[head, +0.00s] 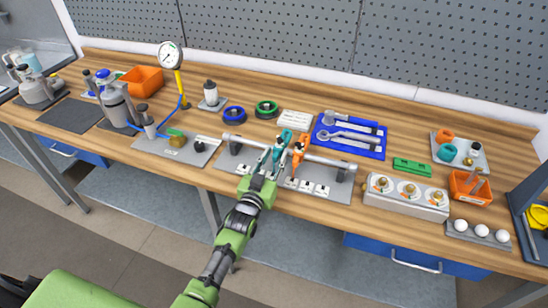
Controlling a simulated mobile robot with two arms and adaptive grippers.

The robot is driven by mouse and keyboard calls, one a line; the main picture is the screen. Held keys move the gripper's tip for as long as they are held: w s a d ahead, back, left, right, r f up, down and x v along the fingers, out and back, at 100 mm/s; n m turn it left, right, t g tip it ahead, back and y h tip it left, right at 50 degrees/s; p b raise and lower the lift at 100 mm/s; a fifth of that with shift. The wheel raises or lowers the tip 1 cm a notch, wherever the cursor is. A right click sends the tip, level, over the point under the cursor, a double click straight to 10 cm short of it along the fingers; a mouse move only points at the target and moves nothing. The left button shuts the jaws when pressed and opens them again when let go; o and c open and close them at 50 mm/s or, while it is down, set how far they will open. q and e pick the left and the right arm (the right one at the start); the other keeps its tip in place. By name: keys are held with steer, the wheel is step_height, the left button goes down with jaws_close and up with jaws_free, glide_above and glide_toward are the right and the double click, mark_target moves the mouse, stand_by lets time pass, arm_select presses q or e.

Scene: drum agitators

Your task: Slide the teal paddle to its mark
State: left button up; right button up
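The teal paddle (280,147) hangs on a horizontal grey rod (328,162) above a grey base plate (338,189). An orange paddle (299,151) is on the same rod, close to its right. White mark tiles lie along the plate: one (243,169) to the left of the teal paddle and several (306,186) to its right. My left gripper (266,163) reaches up from below to the lower part of the teal paddle. Its fingertips overlap the paddle, and their gap is too small to make out. My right gripper is not in view.
A grey box with dials (405,196) stands right of the rod. A blue tool tray (349,137) and a white card (295,120) lie behind it. A pressure gauge (171,56) on a yellow stem stands to the left. Bare wood shows along the bench's back.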

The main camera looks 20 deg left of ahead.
arm_select(q)
jaws_close()
steer(key=shift+a, duration=2.6)
jaws_free()
steer(key=shift+d, duration=0.1)
